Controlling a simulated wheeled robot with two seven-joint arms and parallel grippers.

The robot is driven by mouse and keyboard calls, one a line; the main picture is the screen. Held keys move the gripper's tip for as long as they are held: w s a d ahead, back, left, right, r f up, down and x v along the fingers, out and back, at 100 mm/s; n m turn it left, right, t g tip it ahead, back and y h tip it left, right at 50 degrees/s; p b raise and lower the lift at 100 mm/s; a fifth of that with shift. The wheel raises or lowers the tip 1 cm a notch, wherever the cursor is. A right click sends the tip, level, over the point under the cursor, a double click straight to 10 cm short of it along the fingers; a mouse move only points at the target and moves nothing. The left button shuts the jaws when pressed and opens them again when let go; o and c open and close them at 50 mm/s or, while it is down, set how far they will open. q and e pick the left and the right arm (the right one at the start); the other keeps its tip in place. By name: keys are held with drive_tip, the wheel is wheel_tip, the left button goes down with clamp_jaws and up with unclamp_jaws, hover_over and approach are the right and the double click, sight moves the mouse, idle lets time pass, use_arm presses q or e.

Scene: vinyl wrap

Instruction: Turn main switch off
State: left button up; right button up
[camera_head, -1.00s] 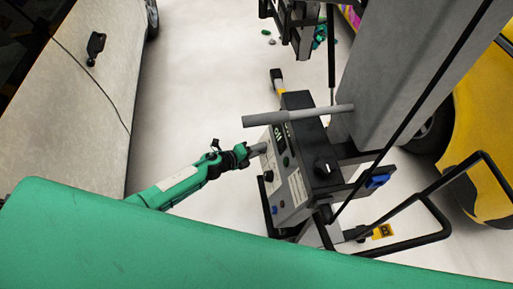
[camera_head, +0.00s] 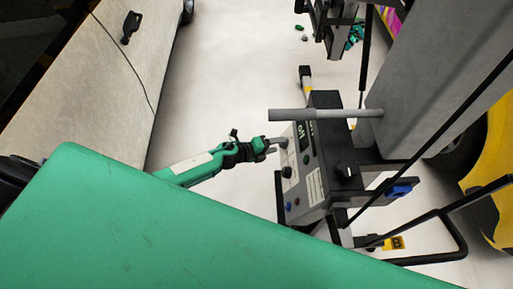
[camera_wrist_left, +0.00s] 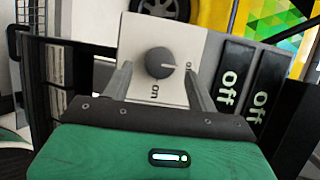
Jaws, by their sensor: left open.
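The main switch is a round dark grey knob (camera_wrist_left: 160,62) on a pale panel (camera_wrist_left: 180,35) in the left wrist view. A white mark on it points right, and the word "on" is printed below it. My left gripper (camera_wrist_left: 158,70) is open, with one finger on each side of the knob; I cannot tell whether they touch it. In the head view my left gripper (camera_head: 279,145) is at the left face of the grey control box (camera_head: 318,185), and the knob is hard to make out there. My right gripper is not in view.
Two dark displays (camera_wrist_left: 235,75) right of the knob read "off". A grey bar (camera_head: 325,114) crosses above the box beside a grey column (camera_head: 420,80). A black handle frame (camera_head: 455,215) is at right.

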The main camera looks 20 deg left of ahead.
use_arm(q)
drive_tip(key=b+v, duration=0.2)
drive_tip(key=v, duration=1)
drive_tip(key=shift+s, duration=0.1)
